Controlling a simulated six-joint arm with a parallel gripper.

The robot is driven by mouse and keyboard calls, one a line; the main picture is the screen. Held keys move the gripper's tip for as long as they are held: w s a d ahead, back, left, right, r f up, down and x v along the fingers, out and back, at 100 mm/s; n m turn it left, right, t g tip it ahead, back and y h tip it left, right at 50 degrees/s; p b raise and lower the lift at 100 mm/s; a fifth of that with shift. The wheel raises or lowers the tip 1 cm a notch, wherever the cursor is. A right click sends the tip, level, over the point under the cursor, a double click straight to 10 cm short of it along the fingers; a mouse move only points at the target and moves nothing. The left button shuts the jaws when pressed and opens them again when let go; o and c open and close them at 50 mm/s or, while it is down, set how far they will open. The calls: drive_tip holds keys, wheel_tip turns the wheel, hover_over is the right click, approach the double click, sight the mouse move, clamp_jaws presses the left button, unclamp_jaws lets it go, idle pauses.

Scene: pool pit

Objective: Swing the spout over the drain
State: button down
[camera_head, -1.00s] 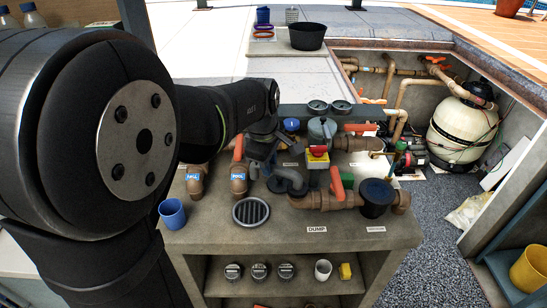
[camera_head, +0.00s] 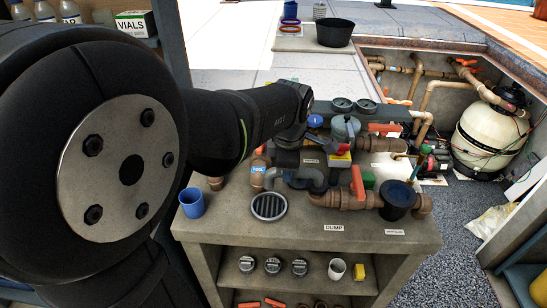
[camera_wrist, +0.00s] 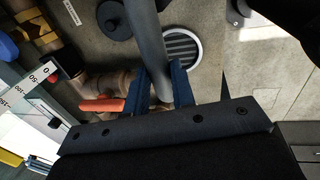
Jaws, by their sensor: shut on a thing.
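The spout is a grey bent pipe (camera_head: 308,178) on the concrete bench in the head view. Its free end lies just behind the far edge of the round grated drain (camera_head: 268,206). In the wrist view the grey pipe (camera_wrist: 148,38) runs between the two blue fingers of my gripper (camera_wrist: 165,86), which is shut on it. The drain (camera_wrist: 182,48) lies right of the pipe there, its left edge partly covered. In the head view my gripper (camera_head: 300,157) is behind the spout; its fingertips are hard to make out.
Brown pipes with orange handles (camera_head: 358,181) stand right of the spout. A blue cup (camera_head: 191,202) stands left of the drain. The bench front around the DUMP label (camera_head: 334,227) is clear.

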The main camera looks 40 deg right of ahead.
drive_tip(key=c, duration=1.2)
unclamp_jaws()
drive_tip(key=shift+c, duration=0.2)
wheel_tip(320, 180, up, 17)
drive_tip(key=s+a, duration=0.2)
drive_tip(key=shift+s+a, duration=0.2)
drive_tip(key=shift+s, duration=0.05)
drive_tip(key=f, duration=0.5)
drive_tip(key=w+d+f, duration=0.1)
drive_tip(key=f, duration=0.5)
drive_tip(key=w+d+f, duration=0.1)
drive_tip(key=f, duration=0.5)
drive_tip(key=shift+w+d, duration=0.2)
drive_tip(key=shift+w, duration=0.05)
